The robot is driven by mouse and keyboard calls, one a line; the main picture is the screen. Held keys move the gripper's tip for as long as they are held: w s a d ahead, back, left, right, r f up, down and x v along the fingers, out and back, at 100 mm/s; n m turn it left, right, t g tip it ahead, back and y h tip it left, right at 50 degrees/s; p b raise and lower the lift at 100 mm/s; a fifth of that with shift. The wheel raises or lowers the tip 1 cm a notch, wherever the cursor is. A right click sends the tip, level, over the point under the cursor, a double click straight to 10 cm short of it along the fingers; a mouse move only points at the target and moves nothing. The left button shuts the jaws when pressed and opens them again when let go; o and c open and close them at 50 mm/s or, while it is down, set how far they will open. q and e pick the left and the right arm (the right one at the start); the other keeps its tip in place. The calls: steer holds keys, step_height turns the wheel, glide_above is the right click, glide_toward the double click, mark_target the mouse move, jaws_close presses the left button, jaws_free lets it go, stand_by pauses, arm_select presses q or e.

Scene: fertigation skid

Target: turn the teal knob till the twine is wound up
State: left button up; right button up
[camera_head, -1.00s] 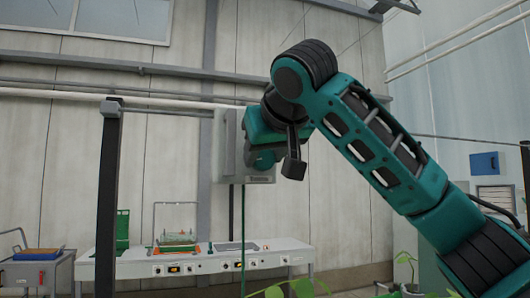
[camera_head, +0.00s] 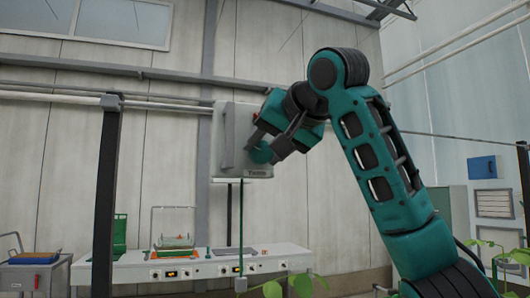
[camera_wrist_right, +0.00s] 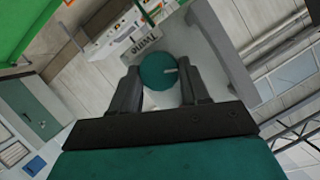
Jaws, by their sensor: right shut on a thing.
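My right gripper (camera_head: 269,147) is shut on the knob, with one finger on each side. In the right wrist view the round knob (camera_wrist_right: 157,72), with a pale mark on its face, sits between the fingertips (camera_wrist_right: 160,69). The green twine (camera_head: 241,225) hangs straight down from the box, with a small light-coloured piece (camera_head: 240,285) at its lower end. My left gripper is not in view.
A long white bench (camera_head: 205,262) with trays and switches stands below the box. A dark post (camera_head: 106,200) rises at the left, near a grey cart (camera_head: 35,275). Leafy plants (camera_head: 290,287) stand low in front. A blue box (camera_head: 482,167) is on the right wall.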

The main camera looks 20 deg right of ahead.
steer(key=m+y, duration=0.1)
steer(key=m+b, duration=0.1)
steer(key=m+y+b, duration=0.1)
steer(key=m, duration=0.1)
steer(key=shift+d+f+t+y, duration=0.2)
steer(key=shift+f+t+y, duration=0.1)
steer(key=shift+t, duration=0.1)
steer(key=m+t+y+b, duration=0.1)
steer(key=m+b, duration=0.1)
steer(key=m, duration=0.1)
steer(key=shift+d+f, duration=0.1)
steer(key=shift+m, duration=0.8)
steer(key=shift+f+m+t+y+b, duration=0.1)
steer(key=shift+m+t+y+b, duration=0.2)
steer(key=shift+m+t+b, duration=0.15)
steer(key=shift+m, duration=0.25)
steer(key=o, duration=0.8)
